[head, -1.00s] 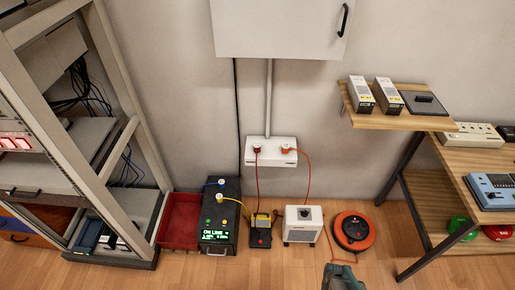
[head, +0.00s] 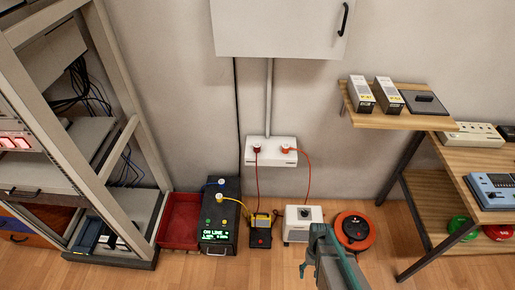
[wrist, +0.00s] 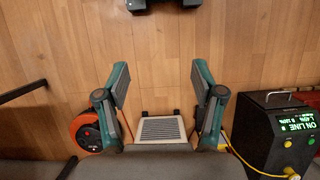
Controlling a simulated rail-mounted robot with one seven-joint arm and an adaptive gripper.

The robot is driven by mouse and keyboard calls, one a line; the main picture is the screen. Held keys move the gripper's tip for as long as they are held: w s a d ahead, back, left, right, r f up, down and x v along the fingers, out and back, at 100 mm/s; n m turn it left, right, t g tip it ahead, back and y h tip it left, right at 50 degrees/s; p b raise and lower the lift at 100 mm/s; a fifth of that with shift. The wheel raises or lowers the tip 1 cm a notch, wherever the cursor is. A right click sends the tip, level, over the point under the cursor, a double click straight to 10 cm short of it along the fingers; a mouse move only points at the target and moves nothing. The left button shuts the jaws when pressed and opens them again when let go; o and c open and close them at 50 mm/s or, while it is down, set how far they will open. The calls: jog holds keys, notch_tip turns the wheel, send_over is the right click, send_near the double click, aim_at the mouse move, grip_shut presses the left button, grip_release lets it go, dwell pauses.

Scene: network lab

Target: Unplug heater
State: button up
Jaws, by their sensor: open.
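The heater is a small white box (head: 303,224) with a dark knob, standing on the floor by the wall. An orange cord runs up from its top to an orange plug (head: 287,149), seated in the right side of the white wall socket box (head: 270,160). A dark red plug (head: 257,147) sits in its left side. My gripper (head: 312,250) is in front of the heater's right side in the head view, well below the sockets. In the wrist view my gripper (wrist: 161,82) is open and empty, and the heater's grey grille (wrist: 162,129) shows beyond and between its fingers.
An orange cable reel (head: 354,230) lies right of the heater. A yellow-black device (head: 260,232) and a black power unit (head: 220,220) with a lit display stand left. A red bin (head: 180,220) is beside the rack.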

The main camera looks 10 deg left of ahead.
jog(key=w+a+r+t, duration=0.1)
jog(key=w+a, duration=0.5)
jog(key=w, duration=0.6)
notch_tip(320, 180, up, 23)
jog(key=n+t, duration=0.1)
jog(key=t, duration=0.3)
send_over(257, 145)
jog(key=shift+w+a+r+y, duration=0.1)
jog(key=shift+w+a+y, duration=0.1)
jog(key=shift+w+y, duration=0.25)
jog(key=shift+s+d+m+g, duration=0.2)
jog(key=shift+s+m+g, duration=0.1)
jog(key=shift+g, duration=0.1)
jog(key=shift+b, duration=0.3)
jog(key=shift+f+b, duration=1.65)
jog(key=shift+f, duration=2.9)
grip_shut()
